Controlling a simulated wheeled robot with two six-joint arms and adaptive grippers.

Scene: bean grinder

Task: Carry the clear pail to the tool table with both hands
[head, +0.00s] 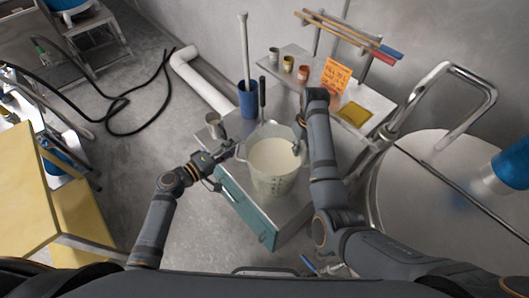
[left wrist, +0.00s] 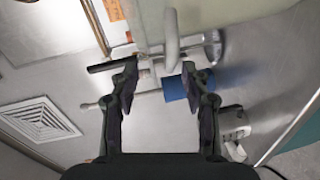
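The clear pail (head: 273,182), holding pale contents, appears upright at the front of the metal tool table (head: 230,172); its base contact is hard to tell. My left gripper (head: 232,148) is at the pail's left side. In the left wrist view my left gripper (left wrist: 158,75) is open, with the pail's pale side handle (left wrist: 172,38) just beyond and between its fingertips. The pail's wall (left wrist: 235,12) shows at the top there. My right gripper (head: 299,143) is at the pail's right rim, pointing down; its fingers are too small to read.
A blue cup (head: 248,103) with a long white rod and a metal cup (head: 214,122) stand behind and left of the pail. A shelf (head: 305,85) with small cups and an orange sign (head: 337,76) is behind. A large steel vessel (head: 440,190) is at right.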

